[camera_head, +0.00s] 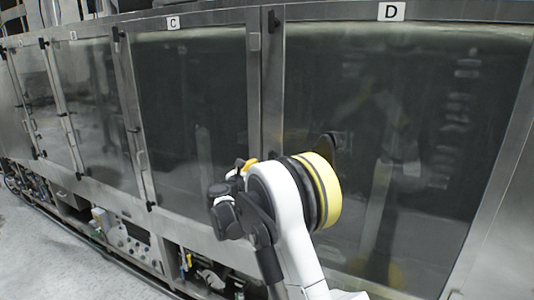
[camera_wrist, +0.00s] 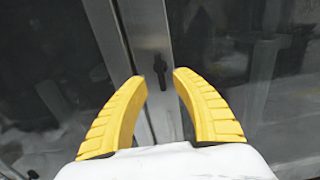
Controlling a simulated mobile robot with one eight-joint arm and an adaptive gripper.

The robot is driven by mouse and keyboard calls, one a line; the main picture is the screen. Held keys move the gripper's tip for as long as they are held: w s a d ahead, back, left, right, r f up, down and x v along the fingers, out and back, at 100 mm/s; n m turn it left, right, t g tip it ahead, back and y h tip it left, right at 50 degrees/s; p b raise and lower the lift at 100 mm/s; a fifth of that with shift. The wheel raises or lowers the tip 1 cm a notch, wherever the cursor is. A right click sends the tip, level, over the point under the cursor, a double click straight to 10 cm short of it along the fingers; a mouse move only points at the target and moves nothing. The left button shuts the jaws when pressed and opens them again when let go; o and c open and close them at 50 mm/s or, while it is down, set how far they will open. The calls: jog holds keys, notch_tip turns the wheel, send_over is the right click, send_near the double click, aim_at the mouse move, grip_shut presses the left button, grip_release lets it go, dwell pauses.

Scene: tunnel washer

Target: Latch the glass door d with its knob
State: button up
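Glass door D (camera_head: 400,130) is the large dark pane on the right under the "D" label (camera_head: 391,12); it looks flush with its frame. A small black knob (camera_wrist: 160,68) sits on the metal post (camera_wrist: 146,30) beside a door edge, its long side roughly upright in the wrist view. My gripper (camera_wrist: 159,78) is open, with one yellow finger on each side of the knob; contact cannot be told. In the head view my gripper (camera_head: 244,166) is at the post left of door D, and the arm hides the knob there. Another black knob (camera_head: 273,21) is higher on that post.
Door C (camera_head: 190,110) and more glass doors run off to the left, with handles and latches on their posts. Below are a control panel (camera_head: 133,240) and open machinery bays. Grey floor (camera_head: 40,255) is free at lower left.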

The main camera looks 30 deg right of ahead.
jog(key=p+x, duration=0.2)
jog(key=x, duration=0.6)
jog(key=shift+w+d, duration=0.15)
grip_shut()
